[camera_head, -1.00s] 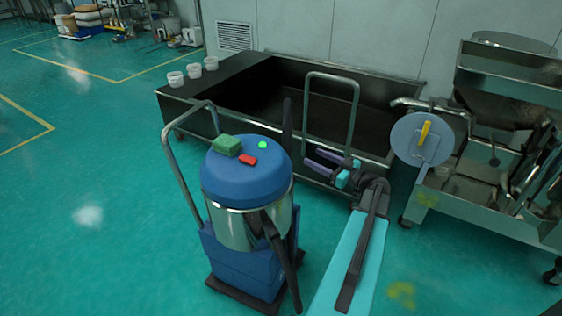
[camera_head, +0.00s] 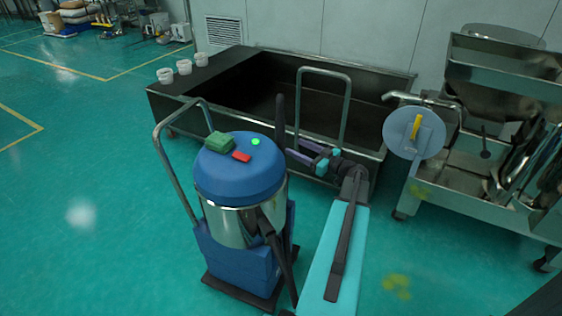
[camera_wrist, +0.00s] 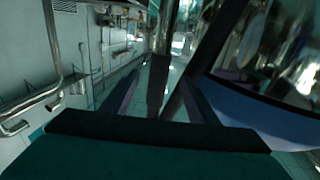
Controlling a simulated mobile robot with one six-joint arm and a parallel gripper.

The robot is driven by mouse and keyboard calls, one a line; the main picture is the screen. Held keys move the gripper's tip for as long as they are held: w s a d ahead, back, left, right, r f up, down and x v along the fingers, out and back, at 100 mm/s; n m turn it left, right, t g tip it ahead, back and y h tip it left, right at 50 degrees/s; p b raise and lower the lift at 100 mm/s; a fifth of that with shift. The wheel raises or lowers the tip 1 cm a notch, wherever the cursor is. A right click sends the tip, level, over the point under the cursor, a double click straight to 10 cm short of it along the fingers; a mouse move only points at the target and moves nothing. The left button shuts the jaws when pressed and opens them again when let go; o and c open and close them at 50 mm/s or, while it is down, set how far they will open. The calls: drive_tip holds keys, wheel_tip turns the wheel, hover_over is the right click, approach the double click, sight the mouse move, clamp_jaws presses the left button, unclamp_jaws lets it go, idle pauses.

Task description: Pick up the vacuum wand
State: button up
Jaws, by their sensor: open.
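The vacuum wand (camera_head: 280,116) is a dark upright tube. It stands at the right rear of the vacuum cleaner (camera_head: 241,178), which has a blue lid and a steel drum. My gripper (camera_head: 294,148) is open, its purple fingers pointing left, close to the wand. In the wrist view, the dark wand (camera_wrist: 158,75) stands between the two spread fingers of my gripper (camera_wrist: 162,84). I cannot tell whether either finger touches it. The wand's lower part is hidden by the drum in the head view.
A green block (camera_head: 218,144) and a red piece (camera_head: 242,156) sit on the lid. A dark trough (camera_head: 200,110) with white cups (camera_head: 184,67) stands behind. The steel sieve machine (camera_head: 480,195) is at right. The green floor at left is clear.

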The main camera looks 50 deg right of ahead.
sight(284, 142)
drive_tip(key=shift+w+a, duration=0.15)
drive_tip(key=shift+w, duration=1.85)
drive_tip(key=shift+w+a+p, duration=0.15)
drive_tip(key=shift+w+p, duration=0.2)
drive_tip(key=shift+w, duration=0.95)
drive_tip(key=shift+w+a+p, duration=0.1)
drive_tip(key=shift+w+p, duration=0.25)
drive_tip(key=shift+w, duration=0.9)
drive_tip(key=c, duration=1.1)
